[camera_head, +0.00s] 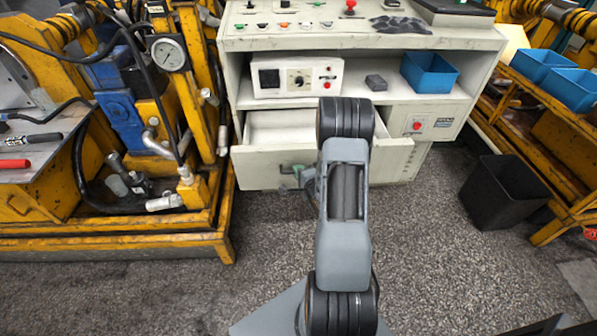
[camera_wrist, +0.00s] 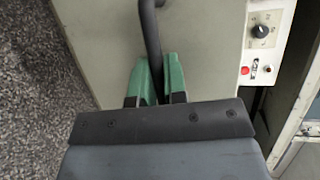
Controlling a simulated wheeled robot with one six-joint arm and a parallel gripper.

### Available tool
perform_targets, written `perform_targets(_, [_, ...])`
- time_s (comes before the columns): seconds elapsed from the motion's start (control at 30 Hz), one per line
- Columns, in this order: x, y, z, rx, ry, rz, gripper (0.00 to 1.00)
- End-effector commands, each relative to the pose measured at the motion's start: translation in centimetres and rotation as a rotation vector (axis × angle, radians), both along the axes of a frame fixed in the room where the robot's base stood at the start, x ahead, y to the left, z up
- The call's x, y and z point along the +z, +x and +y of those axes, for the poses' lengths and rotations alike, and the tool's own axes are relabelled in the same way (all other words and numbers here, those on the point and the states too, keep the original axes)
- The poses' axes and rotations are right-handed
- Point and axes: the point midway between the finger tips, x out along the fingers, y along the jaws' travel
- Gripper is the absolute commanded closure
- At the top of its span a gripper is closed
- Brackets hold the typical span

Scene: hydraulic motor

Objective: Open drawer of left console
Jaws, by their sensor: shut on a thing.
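The white console (camera_head: 400,125) stands in the middle of the head view, with buttons on its sloped top. Its drawer (camera_head: 262,169) is pulled partway out, and the empty-looking inside shows behind the front panel. My gripper (camera_head: 292,170) is at the drawer front, partly hidden by my arm. In the wrist view, the green fingers of my gripper (camera_wrist: 155,82) are closed around the dark bar handle (camera_wrist: 150,35). The pale drawer front (camera_wrist: 205,45) fills the area behind the handle.
Yellow hydraulic machinery (camera_head: 190,90) stands close on the left. A black bin (camera_head: 503,190) stands on the floor at the right, beside a yellow rack (camera_head: 545,105) with blue bins. The speckled floor (camera_head: 200,290) before the console is clear.

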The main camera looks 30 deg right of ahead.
Motion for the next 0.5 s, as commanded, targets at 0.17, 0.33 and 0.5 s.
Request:
perform_targets(0.17, [-0.02,-0.01,-0.04,-0.002,0.001,0.001,0.8])
perform_targets(0.33, [-0.01,0.02,-0.01,-0.001,0.0,0.001,0.64])
perform_targets(0.5, [-0.01,0.03,0.02,0.0,0.0,0.0,0.64])
